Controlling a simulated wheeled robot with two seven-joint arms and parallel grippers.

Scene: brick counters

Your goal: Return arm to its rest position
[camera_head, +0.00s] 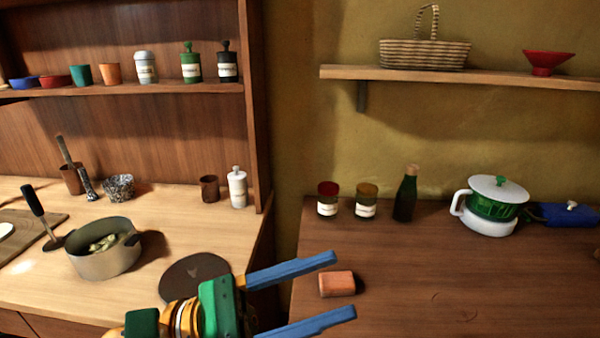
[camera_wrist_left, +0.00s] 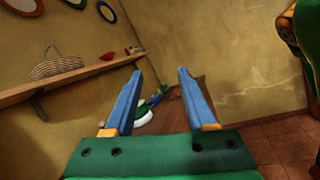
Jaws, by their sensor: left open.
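My left gripper (camera_head: 345,286) comes in from the bottom left in the head view, its two blue fingers spread apart and pointing right. It is over the gap between the two counters and the left edge of the dark counter. Nothing is between its fingers. In the left wrist view the open fingers (camera_wrist_left: 160,75) point towards the dark counter and wall.
A steel pot (camera_head: 104,260) with food stands on the light counter (camera_head: 150,225). Two jars, a dark bottle (camera_head: 405,193) and a green-white pot (camera_head: 492,205) line the back of the dark counter (camera_head: 440,270). A wall shelf (camera_head: 450,76) holds a basket (camera_head: 424,54). The front right counter is clear.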

